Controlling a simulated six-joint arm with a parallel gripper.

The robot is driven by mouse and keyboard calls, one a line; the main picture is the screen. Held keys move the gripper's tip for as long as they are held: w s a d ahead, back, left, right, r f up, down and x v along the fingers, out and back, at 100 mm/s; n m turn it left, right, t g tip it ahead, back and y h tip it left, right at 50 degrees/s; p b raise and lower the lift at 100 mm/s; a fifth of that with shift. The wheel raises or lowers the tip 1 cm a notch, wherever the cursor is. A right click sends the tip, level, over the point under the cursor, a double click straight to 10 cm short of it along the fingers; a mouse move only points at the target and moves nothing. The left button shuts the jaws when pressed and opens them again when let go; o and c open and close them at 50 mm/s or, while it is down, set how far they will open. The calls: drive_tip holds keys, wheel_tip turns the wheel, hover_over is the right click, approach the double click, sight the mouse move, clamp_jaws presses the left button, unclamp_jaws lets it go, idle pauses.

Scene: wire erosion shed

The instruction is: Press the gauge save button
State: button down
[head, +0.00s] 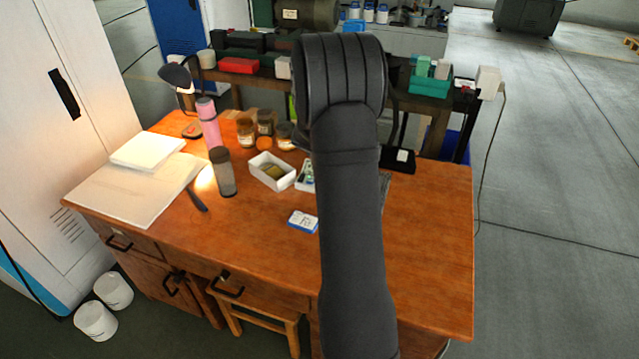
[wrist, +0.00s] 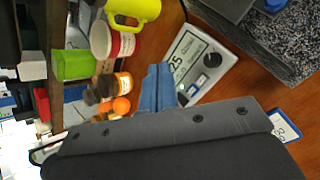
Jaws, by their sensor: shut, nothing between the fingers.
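The gauge, a light grey box with a display reading about "25" (wrist: 185,52), lies on the wooden table in the wrist view. Its face carries a dark round button (wrist: 212,60) and small dark and blue buttons nearer my fingers. I cannot tell which is the save button. My gripper (wrist: 158,86) is shut and empty, its blue fingertips beside the gauge's lower left edge in the picture. Whether they touch it I cannot tell. In the head view my arm hides the gripper and most of that area.
A speckled granite block (wrist: 262,40) stands beside the gauge. A blue-edged card (head: 303,221) lies on the table (head: 430,250). A white tray (head: 272,171), jars (head: 246,131), a dark bottle (head: 223,172) and a pink flask (head: 208,123) stand left of my arm. The table's right front is clear.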

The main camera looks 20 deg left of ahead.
drive_tip(key=shift+s+a+f+n+y, duration=0.25)
drive_tip(key=shift+s+a+f+n, duration=0.15)
drive_tip(key=shift+a, duration=0.2)
drive_tip(key=shift+s+a+f+n+y, duration=0.15)
drive_tip(key=shift+s+a+n+y, duration=0.15)
drive_tip(key=shift+a+n, duration=0.25)
drive_tip(key=shift+f, duration=4.4)
drive_tip(key=shift+f, duration=0.1)
drive_tip(key=shift+f, duration=0.3)
drive_tip(key=shift+f, duration=0.35)
drive_tip(key=shift+r, duration=0.8)
